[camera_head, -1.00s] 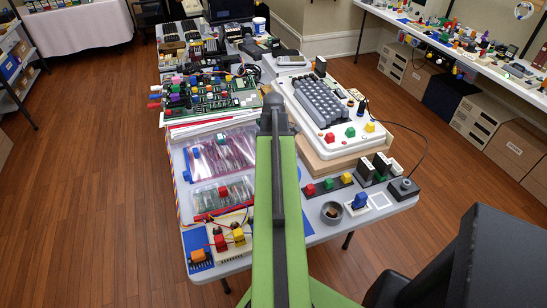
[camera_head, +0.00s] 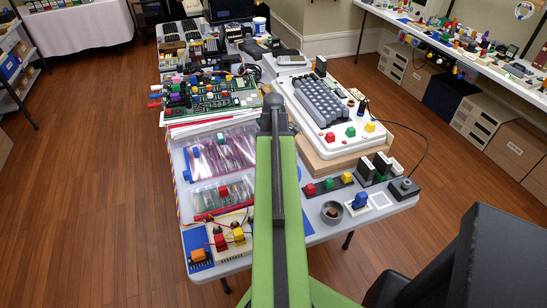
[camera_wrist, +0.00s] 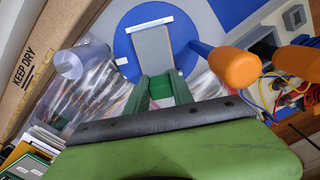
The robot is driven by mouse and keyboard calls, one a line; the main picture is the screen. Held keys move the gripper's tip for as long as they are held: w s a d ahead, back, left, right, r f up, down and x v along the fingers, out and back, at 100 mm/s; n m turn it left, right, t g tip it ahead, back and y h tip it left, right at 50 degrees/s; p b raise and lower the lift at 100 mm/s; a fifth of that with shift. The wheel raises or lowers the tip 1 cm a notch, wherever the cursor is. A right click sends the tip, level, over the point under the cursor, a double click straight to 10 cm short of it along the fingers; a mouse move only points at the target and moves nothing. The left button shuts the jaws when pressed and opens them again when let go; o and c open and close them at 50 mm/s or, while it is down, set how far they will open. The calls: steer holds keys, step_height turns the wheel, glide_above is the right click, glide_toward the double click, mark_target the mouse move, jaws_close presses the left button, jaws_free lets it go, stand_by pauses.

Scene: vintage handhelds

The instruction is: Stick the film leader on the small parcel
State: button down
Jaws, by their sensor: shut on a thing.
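In the wrist view my gripper (camera_wrist: 160,97) has green fingers, shut on a green block (camera_wrist: 160,86). The block appears to belong to a flat grey piece with a white far edge (camera_wrist: 153,48), which I take for the film leader, though I cannot be sure. The grey piece is over a round blue surface (camera_wrist: 124,48); whether they touch is unclear. In the head view my own arm hides the gripper and what it holds. I cannot pick out the small parcel with certainty; a brown cardboard surface marked KEEP DRY (camera_wrist: 45,58) fills the wrist view's left.
An orange-ended blue handle (camera_wrist: 230,66) is close right of the gripper. The head view shows a crowded table (camera_head: 330,232) with a keyboard (camera_head: 321,102), clear bags (camera_head: 222,158), a small grey cup (camera_head: 332,211) and a wired board (camera_head: 229,231). Wooden floor is open at left.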

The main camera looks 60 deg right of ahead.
steer(key=c, duration=1)
jaws_free()
step_height(320, 180, up, 6)
steer(key=p, duration=0.6)
steer(key=shift+r, duration=0.1)
